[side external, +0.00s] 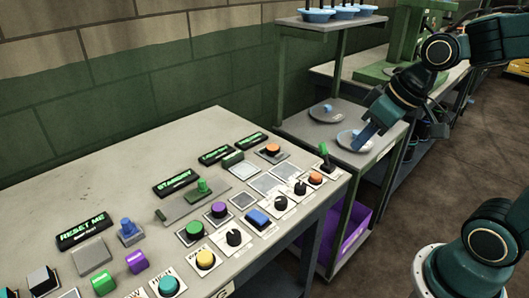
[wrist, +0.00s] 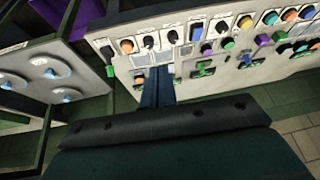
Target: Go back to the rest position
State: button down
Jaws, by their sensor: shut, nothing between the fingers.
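My gripper (side external: 368,136) is shut and empty. In the side external view it hangs at the end of my arm on the right, beyond the panel table's right end, in front of a shelf with round plates. From this angle I cannot tell its height above the shelf. In the wrist view the gripper (wrist: 158,72) points its closed fingers toward the far side, with the control panel (wrist: 185,60) behind them. In the side external view the control panel table (side external: 130,160) carries buttons, knobs, levers and green-lit displays.
The shelf holds a round plate (side external: 326,114) with a small blue piece on it, and another near my fingers. Blue bowls (side external: 318,15) stand on the upper shelf. A purple bin (side external: 352,222) sits below. A green machine (side external: 405,35) stands behind. Open floor lies at right.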

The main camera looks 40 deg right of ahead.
jog(key=s+r+h, duration=0.1)
jog(key=s+r, duration=0.2)
jog(key=s, duration=0.5)
jog(key=shift+s+a+m+t, duration=0.2)
jog(key=shift+s+m+t, duration=0.1)
jog(key=shift+m, duration=0.1)
